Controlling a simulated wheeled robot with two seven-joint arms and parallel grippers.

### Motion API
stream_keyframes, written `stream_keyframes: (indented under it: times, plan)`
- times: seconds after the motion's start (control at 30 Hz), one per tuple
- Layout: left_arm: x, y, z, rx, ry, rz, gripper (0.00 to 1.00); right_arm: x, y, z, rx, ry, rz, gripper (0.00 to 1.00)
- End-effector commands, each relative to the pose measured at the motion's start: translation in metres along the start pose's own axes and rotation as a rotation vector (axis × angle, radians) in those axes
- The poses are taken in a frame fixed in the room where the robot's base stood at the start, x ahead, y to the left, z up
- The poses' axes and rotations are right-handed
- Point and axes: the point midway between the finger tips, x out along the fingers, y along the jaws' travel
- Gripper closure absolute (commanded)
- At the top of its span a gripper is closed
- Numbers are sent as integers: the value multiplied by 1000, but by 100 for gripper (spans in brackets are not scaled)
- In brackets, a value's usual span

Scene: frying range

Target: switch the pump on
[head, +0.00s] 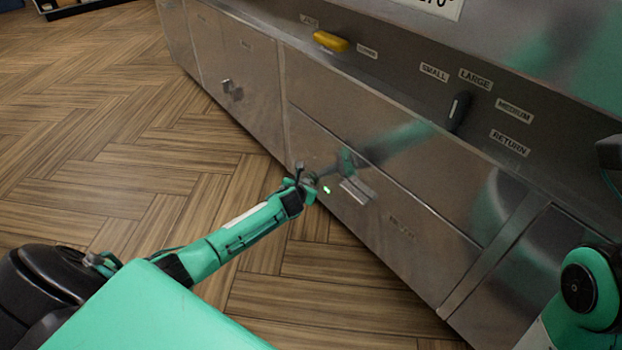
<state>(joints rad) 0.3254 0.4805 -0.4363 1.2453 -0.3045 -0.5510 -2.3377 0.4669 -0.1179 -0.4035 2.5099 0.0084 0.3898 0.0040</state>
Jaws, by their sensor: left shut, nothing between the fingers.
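My left gripper (307,182) is shut and empty, in front of the lower steel panel of the range. It is close to a small bright green spot (326,190) and left of a metal handle (356,190); I cannot tell if it touches the panel. No control is legibly marked as the pump. A black lever (459,110) stands on the upper panel among labels reading SMALL, LARGE, MEDIUM and RETURN. A yellow handle (331,41) sits further left, beside small labels I cannot read. My right arm shows at the right edge; its gripper is out of view.
The steel cabinet front (395,225) runs diagonally across the view, with another metal handle (232,90) at its far left door. The wooden floor (130,130) left of the range is clear. A dark shelf-like thing (75,8) stands at the top left.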

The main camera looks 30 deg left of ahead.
Motion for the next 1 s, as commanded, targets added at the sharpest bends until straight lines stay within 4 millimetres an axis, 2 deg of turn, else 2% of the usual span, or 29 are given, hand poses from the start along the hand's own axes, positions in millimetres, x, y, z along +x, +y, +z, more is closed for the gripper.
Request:
stream_keyframes:
  times: [0.37,0.7,1.0]
  plan:
    - [-3,2,-2,1,2,1,100,5,0,1,1,1,0,100]
    - [-26,19,-17,2,3,1,100,26,2,6,1,1,0,100]
    - [-43,31,-30,1,2,1,100,38,3,9,1,1,0,100]
